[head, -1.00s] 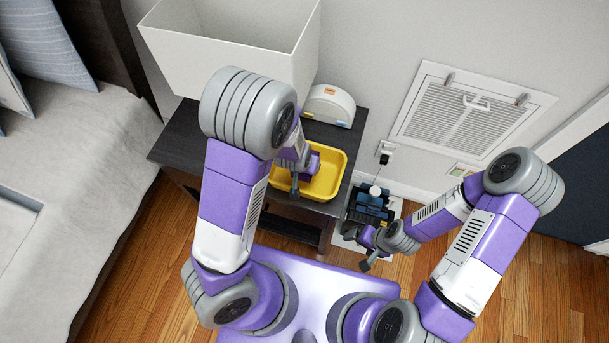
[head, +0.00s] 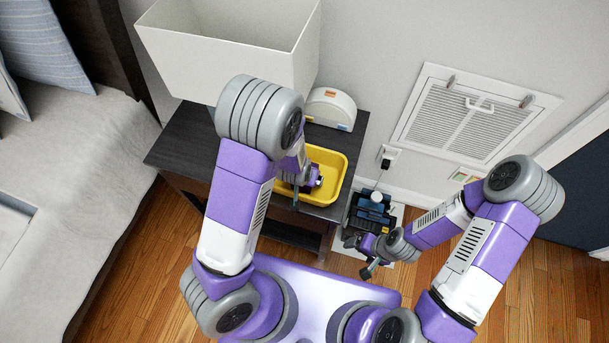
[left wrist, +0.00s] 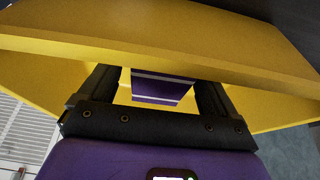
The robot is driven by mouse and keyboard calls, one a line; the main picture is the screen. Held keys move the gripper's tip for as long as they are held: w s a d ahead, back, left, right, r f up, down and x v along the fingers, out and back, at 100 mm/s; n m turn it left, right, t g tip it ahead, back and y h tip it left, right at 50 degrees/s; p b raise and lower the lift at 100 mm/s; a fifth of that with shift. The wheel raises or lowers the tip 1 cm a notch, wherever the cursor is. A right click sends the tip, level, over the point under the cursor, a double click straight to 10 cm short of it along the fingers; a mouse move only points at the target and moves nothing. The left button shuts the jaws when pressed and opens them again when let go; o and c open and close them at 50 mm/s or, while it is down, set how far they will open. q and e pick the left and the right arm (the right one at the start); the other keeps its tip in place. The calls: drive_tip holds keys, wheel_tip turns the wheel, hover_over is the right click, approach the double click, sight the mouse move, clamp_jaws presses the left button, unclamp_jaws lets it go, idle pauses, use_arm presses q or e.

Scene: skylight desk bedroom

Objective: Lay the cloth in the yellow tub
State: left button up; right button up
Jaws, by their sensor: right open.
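The yellow tub (head: 338,193) stands on the dark nightstand, with my left forearm over its left part. My left gripper (left wrist: 160,88) reaches down into the tub, and its fingertips are hidden behind the tub's yellow wall (left wrist: 230,52). A purple piece with pale stripes, apparently the cloth (left wrist: 160,92), shows between its two spread fingers. I cannot tell whether the fingers press on it or it lies loose between them. In the head view I cannot pick out the cloth. My right gripper (head: 369,264) is open and empty, low to the right of the nightstand.
A white lampshade (head: 225,45) rises behind the tub. A rounded white clock-like object (head: 330,108) stands behind it on the nightstand (head: 190,137). Dark blue items (head: 372,212) sit right of the nightstand, close to my right gripper. A bed (head: 85,160) is at left; wooden floor shows at right.

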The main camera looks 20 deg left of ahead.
use_arm(q)
drive_tip(key=shift+r, duration=0.25)
drive_tip(key=p+v, duration=0.6)
drive_tip(key=v, duration=0.6)
drive_tip(key=shift+f, duration=0.1)
